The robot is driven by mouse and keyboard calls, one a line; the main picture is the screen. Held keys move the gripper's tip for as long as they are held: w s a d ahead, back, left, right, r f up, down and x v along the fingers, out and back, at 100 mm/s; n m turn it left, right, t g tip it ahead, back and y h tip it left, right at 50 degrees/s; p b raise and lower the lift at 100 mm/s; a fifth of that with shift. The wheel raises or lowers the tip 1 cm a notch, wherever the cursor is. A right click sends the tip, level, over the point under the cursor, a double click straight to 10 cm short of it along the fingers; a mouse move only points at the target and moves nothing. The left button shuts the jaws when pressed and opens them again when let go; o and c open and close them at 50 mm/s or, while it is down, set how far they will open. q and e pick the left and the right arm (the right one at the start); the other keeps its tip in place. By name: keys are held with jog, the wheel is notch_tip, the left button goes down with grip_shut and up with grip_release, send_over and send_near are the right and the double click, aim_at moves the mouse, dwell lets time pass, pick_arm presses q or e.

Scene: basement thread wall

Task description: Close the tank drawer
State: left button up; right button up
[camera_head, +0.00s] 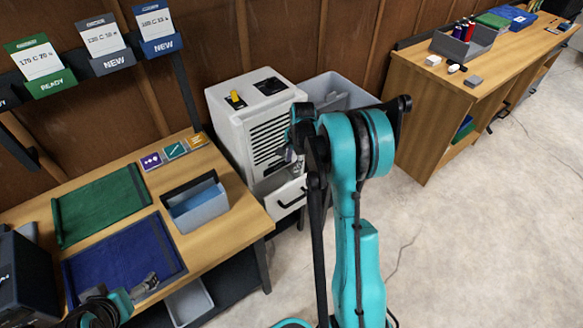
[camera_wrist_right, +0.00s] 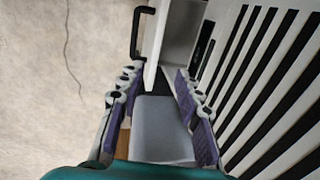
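The tank drawer (camera_head: 285,196) is at the bottom of the white slatted unit (camera_head: 262,125) and stands pulled out. A black handle (camera_head: 291,200) is on its front. In the right wrist view the drawer (camera_wrist_right: 155,45) is at the top with its handle (camera_wrist_right: 139,30) at its left. My right gripper (camera_wrist_right: 155,108) is open and empty, its fingers near the drawer and the slatted front. In the head view my right arm hides most of it. My left gripper (camera_head: 146,284) is low over the blue mat at the left; its finger opening is unclear.
The left table holds a green mat (camera_head: 100,205), a blue mat (camera_head: 125,258) and a grey-blue box (camera_head: 198,205). A grey bin (camera_head: 330,88) stands beside the unit. A wooden bench (camera_head: 450,100) is at the right.

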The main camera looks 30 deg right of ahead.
jog(key=shift+r, duration=0.25)
